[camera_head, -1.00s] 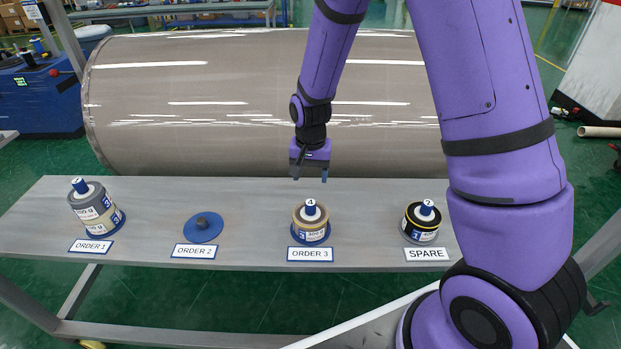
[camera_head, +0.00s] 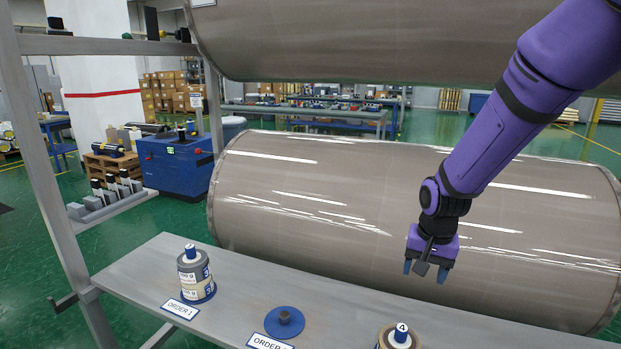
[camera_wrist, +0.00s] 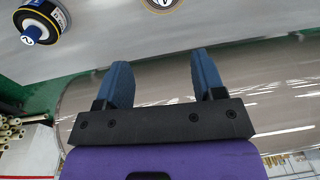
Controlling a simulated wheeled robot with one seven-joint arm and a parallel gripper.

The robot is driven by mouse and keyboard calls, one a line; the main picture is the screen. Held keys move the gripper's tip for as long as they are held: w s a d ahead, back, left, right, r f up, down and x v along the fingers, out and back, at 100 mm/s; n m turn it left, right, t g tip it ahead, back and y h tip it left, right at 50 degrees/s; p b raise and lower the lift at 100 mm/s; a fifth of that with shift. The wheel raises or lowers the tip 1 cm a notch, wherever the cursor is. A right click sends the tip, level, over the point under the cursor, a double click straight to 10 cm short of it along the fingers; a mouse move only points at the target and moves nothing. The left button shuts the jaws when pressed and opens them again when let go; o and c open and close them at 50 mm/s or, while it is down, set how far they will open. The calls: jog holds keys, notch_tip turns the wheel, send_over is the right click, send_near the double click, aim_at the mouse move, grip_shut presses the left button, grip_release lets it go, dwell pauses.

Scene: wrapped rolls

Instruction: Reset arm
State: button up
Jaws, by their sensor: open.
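My gripper (camera_head: 427,270) hangs above the back edge of the grey shelf (camera_head: 240,275), in front of the large wrapped roll. It is open and empty; its two blue fingers (camera_wrist: 157,80) stand apart in the wrist view. A stack of small rolls (camera_head: 196,276) stands on the shelf at ORDER 1. The blue disc (camera_head: 285,321) at ORDER 2 is bare apart from its dark centre peg. A roll with a blue top marked 4 (camera_head: 398,338) is cut off at the bottom edge. A dark roll with a yellow rim (camera_wrist: 37,22) shows at the wrist view's upper left.
A large brown wrapped roll (camera_head: 330,195) lies behind the shelf, and another (camera_head: 380,40) is above it. A grey frame post (camera_head: 45,160) rises at the left. A blue machine (camera_head: 175,162) and boxes are farther back.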

jog(key=s+d+r+n+t, duration=0.2)
jog(key=s+r, duration=0.9)
jog(key=s, duration=0.1)
jog(key=s+d+r+n+t, duration=0.2)
jog(key=s+d+r, duration=0.1)
jog(key=s+r, duration=0.8)
jog(key=shift+s+d+n, duration=0.25)
jog(key=shift+s+n, duration=0.15)
jog(key=shift+s, duration=0.1)
